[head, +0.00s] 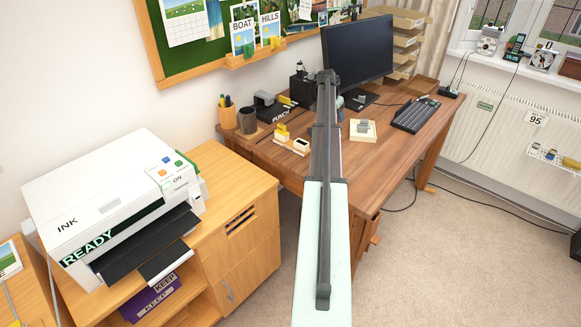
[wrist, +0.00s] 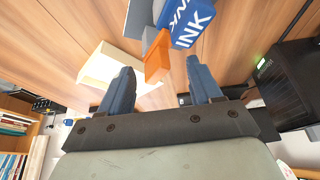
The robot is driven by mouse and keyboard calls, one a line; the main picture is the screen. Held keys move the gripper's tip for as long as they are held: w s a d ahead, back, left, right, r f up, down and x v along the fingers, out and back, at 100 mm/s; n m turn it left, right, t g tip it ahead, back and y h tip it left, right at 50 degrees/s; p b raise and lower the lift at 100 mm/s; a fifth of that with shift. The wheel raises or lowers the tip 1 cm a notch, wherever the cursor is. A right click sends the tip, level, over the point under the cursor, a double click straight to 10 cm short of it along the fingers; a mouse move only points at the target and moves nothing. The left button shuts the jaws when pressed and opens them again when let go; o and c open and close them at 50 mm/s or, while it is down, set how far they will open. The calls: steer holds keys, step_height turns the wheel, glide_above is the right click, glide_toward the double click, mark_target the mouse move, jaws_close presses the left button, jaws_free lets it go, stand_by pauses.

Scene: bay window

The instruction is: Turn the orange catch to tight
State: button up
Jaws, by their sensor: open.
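The orange catch (wrist: 157,55) shows in the wrist view as a small orange block, just beyond and between my fingertips. It sits by a grey part (wrist: 150,36) and a cream block (wrist: 100,66). My gripper (wrist: 160,68) is open, its two blue fingers spread either side of the catch in the picture. I cannot tell whether they touch it. In the head view my arm runs over the desk and hides the catch and fingers. No marking for tight is readable.
A blue INK item (wrist: 192,22) is close beside the catch. The wooden desk (head: 402,143) also carries a monitor (head: 358,48), a keyboard (head: 415,114) and a small pale stand (head: 363,130). A printer (head: 100,190) stands at the left. Carpet at the right is mostly clear.

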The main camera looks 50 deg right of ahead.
steer(key=m, duration=0.2)
steer(key=m+g, duration=0.1)
steer(key=m, duration=0.1)
steer(key=m+g, duration=0.1)
steer(key=shift+w+d+m, duration=0.15)
steer(key=shift+d+m, duration=0.15)
steer(key=shift+m, duration=0.1)
steer(key=shift+a+r+m+y, duration=0.1)
steer(key=shift+r+m+y, duration=0.1)
steer(key=shift+m+y, duration=0.1)
steer(key=v, duration=1.4)
steer(key=s+a+f+n+y, duration=0.1)
steer(key=s+a+f+n, duration=0.1)
steer(key=a+f, duration=0.4)
steer(key=s+a+f+n+y, duration=0.2)
steer(key=a+f, duration=0.4)
steer(key=a, duration=0.7)
steer(key=s+a+f+n+y, duration=0.1)
steer(key=s+a+f+n, duration=0.1)
steer(key=a+f, duration=0.5)
steer(key=shift+s+a+n+y, duration=0.2)
steer(key=shift+s+a, duration=0.1)
steer(key=shift+a, duration=0.5)
steer(key=shift+s+a+n+y, duration=0.2)
steer(key=shift+s+a, duration=0.1)
steer(key=shift+a, duration=0.55)
steer(key=shift+c, duration=0.3)
